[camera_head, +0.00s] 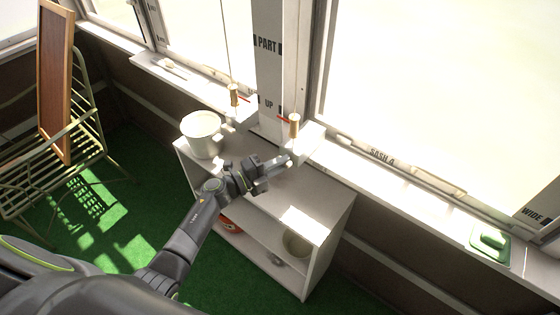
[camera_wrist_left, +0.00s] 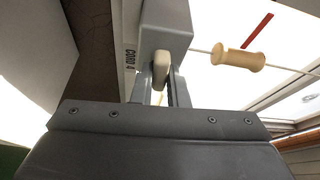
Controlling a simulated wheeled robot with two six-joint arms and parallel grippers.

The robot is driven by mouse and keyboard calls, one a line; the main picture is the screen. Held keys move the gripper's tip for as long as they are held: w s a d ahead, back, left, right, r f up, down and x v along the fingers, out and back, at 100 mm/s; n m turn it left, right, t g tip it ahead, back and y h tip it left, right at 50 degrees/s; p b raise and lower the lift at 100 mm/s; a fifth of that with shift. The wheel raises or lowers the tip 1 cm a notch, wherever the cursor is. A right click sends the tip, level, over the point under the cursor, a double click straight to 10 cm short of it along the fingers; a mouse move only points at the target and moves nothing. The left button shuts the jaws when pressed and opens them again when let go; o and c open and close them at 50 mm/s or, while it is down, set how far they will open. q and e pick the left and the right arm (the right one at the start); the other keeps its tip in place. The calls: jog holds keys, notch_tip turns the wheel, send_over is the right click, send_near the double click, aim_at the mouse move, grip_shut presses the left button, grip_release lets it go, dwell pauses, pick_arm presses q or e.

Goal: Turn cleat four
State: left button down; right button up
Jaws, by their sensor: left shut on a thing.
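My left gripper (camera_head: 283,163) reaches over the white shelf unit to the base of the post between the windows. In the left wrist view its fingers (camera_wrist_left: 161,92) are shut around a cream cleat (camera_wrist_left: 161,66). The cleat stands out from a grey block (camera_wrist_left: 165,22), beside a face lettered "CORD 4" (camera_wrist_left: 129,66). In the head view the gripper hides most of the cleat. A wooden cord pull (camera_head: 294,126) hangs just above the gripper; a similar pull shows in the wrist view (camera_wrist_left: 238,57). My right gripper is not in view.
A white pot (camera_head: 203,135) stands on the shelf unit (camera_head: 325,210), left of the gripper. A second cord pull (camera_head: 234,95) hangs farther left. The post (camera_head: 268,60) reads "PART" and "UP". A green dish (camera_head: 490,240) sits on the right sill. A bench (camera_head: 60,150) stands left.

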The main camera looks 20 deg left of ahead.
pick_arm(q)
jog(key=shift+m, duration=0.5)
jog(key=c, duration=1.4)
grip_release()
jog(key=shift+c, duration=0.2)
jog(key=b+v, duration=0.3)
jog(key=v, duration=1.4)
jog(key=shift+s+a+r, duration=0.15)
jog(key=shift+a+r, duration=0.05)
jog(key=shift+r, duration=0.1)
